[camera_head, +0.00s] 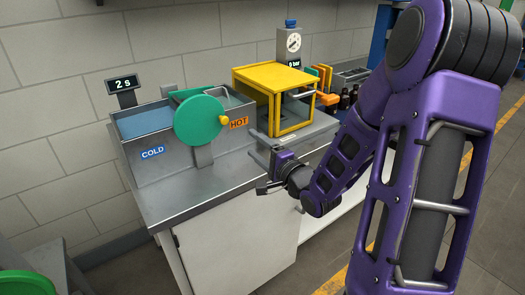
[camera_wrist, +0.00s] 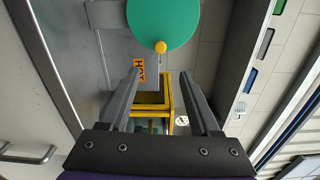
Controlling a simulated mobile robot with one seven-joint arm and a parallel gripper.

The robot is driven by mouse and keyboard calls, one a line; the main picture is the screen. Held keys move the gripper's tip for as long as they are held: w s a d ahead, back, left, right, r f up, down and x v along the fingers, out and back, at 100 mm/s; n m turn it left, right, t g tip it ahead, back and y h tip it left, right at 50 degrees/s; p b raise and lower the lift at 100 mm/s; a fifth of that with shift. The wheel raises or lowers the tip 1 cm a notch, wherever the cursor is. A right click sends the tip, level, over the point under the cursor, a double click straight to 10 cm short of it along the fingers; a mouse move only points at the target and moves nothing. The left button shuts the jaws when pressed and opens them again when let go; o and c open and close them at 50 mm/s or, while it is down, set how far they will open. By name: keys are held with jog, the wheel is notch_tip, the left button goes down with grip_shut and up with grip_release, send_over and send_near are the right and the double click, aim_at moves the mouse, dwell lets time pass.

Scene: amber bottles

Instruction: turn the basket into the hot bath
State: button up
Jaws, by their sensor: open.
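A green disc (camera_head: 200,121) with a yellow knob (camera_head: 223,120) on its right side stands at the front of a two-part grey metal bath. The left part is labelled COLD (camera_head: 152,153) and shows blue water. The right part is labelled HOT (camera_head: 238,123); its inside is mostly hidden. A green piece, perhaps the basket, shows behind the disc's top; the rest is hidden. My gripper (camera_head: 260,165) is open and empty, right of and below the disc, apart from it. In the wrist view the knob (camera_wrist: 160,47) appears beyond and between the fingertips (camera_wrist: 159,72).
A yellow-framed box (camera_head: 275,98) with clear panels stands right of the bath, close to my gripper. A display (camera_head: 123,84) reads 2 s. A gauge (camera_head: 293,43) stands behind. Dark bottles (camera_head: 347,98) are further right. The steel counter front (camera_head: 190,195) is clear.

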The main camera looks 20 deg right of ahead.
jog(key=shift+v, duration=1.4)
